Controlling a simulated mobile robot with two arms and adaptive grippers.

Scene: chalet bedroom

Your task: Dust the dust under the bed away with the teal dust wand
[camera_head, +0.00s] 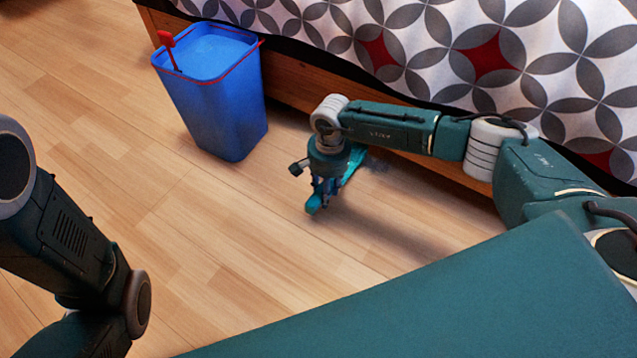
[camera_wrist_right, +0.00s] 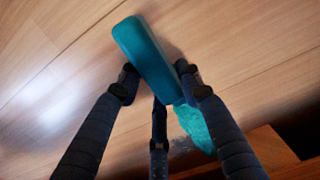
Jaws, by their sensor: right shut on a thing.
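The teal dust wand (camera_head: 353,164) is in my right gripper (camera_head: 322,188), low over the floor beside the bed. In the right wrist view the wand's handle (camera_wrist_right: 143,50) lies between the fingers of the gripper (camera_wrist_right: 158,85), and its fluffy head (camera_wrist_right: 194,126) points toward the bed's wooden base. A grey dust patch (camera_head: 376,164) shows on the floor at the bed's edge, close to the wand's head; it also shows faintly in the right wrist view (camera_wrist_right: 181,146). The bed (camera_head: 440,50) has a patterned cover. My left gripper is out of view; only its arm shows.
A blue bin (camera_head: 215,110) with a red rim and a red handle piece stands left of my right gripper, against the bed side. The wooden floor (camera_head: 130,190) is clear to the left and in front of the bin.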

